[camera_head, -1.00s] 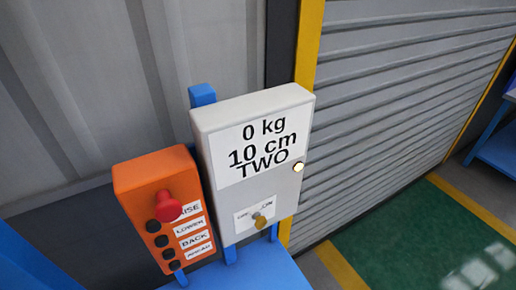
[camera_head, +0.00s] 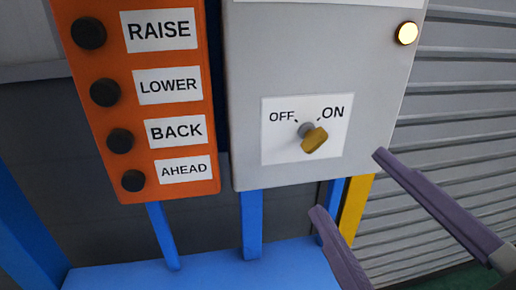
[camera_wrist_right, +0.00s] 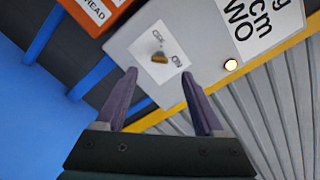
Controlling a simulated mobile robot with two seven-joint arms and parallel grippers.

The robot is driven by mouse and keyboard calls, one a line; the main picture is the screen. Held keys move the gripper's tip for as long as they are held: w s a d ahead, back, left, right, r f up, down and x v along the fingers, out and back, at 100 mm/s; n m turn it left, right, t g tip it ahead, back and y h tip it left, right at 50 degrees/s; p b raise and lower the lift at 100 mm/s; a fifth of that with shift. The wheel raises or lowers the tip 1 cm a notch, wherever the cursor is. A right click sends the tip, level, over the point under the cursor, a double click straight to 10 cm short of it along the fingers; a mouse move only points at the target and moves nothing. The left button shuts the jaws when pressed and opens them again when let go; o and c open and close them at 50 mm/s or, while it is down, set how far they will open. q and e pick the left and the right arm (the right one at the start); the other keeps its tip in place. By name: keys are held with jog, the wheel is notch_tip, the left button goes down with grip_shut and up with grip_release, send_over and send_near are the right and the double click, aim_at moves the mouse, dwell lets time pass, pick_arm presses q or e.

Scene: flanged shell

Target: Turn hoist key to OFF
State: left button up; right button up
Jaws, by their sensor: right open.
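The hoist key (camera_head: 315,140) is a small brass-coloured key in a grey lock on a white label. The label reads OFF on the left and ON on the right. The key's grip sits toward the lower right of the lock; its exact setting is hard to tell. My right gripper (camera_head: 349,183) is open and empty, with its purple fingers below and right of the key, apart from it. In the right wrist view the key (camera_wrist_right: 159,59) shows just beyond and between the fingertips (camera_wrist_right: 159,74). My left gripper is out of view.
The grey control box (camera_head: 245,90) carries the key label and a lit lamp (camera_head: 407,33). An orange button box (camera_head: 200,110) with several black buttons stands close on its left. Blue posts (camera_head: 252,225) and a blue surface (camera_head: 200,268) lie below. A ribbed shutter is at right.

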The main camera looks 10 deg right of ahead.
aim_at(317, 144)
jog(key=shift+m, duration=0.3)
jog(key=w+p, duration=0.3)
jog(key=w, duration=0.6)
jog(key=shift+f, duration=0.15)
jog(key=shift+w, duration=0.5)
jog(key=shift+f, duration=0.1)
jog(key=shift+c, duration=1.4)
grip_shut()
